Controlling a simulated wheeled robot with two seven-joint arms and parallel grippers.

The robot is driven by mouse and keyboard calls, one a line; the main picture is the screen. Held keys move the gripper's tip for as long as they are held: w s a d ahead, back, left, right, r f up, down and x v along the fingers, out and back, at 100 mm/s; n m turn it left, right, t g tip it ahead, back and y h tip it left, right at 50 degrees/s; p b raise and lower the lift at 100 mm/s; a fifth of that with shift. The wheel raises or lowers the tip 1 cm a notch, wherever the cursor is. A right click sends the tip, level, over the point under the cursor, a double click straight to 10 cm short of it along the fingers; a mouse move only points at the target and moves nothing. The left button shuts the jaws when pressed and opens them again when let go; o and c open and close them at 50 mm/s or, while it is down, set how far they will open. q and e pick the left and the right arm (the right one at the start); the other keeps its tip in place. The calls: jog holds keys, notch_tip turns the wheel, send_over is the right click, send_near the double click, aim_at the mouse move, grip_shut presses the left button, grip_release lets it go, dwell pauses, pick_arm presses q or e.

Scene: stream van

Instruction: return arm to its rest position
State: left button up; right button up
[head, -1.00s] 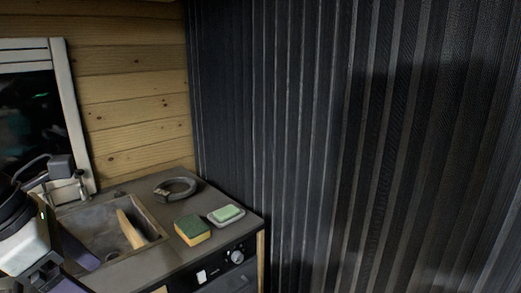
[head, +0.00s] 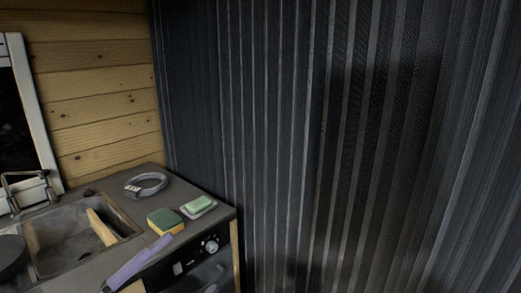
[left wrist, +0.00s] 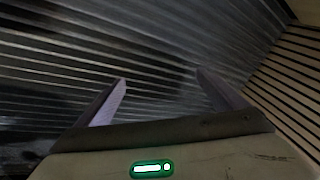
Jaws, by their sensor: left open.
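My left gripper (left wrist: 161,80) is open and empty in the left wrist view, its two purple fingers spread apart with dark ribbed wall beyond them. In the head view one long purple finger (head: 138,263) shows in front of the counter's front edge, at lower left. The rest of that gripper is mostly out of the picture. A dark rounded part at the far left edge looks like part of my arm. My right gripper is not in view.
The counter (head: 152,205) holds a sink (head: 65,245) with a wooden piece (head: 101,227) in it, a grey ring-shaped object (head: 147,184), a yellow-green sponge (head: 165,221) and a green soap bar (head: 199,203) on a dish. The dark ribbed wall (head: 300,150) fills the right side.

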pick_arm(q)
jog(key=a+f+n+y, duration=0.4)
jog(key=f+n+y, duration=0.5)
jog(key=f, duration=0.4)
jog(key=s+f+n+g+y, duration=0.1)
jog(key=s+f+n+g, duration=0.2)
jog(key=s+f, duration=0.5)
jog(key=s+f+n+g+y, duration=0.2)
jog(key=s+f+n+g, duration=0.2)
jog(key=f, duration=1.1)
jog(key=s+n, duration=0.2)
jog(key=s, duration=0.2)
jog(key=shift+s+d+f, duration=0.15)
jog(key=shift+s+d, duration=0.1)
jog(key=shift+s, duration=0.05)
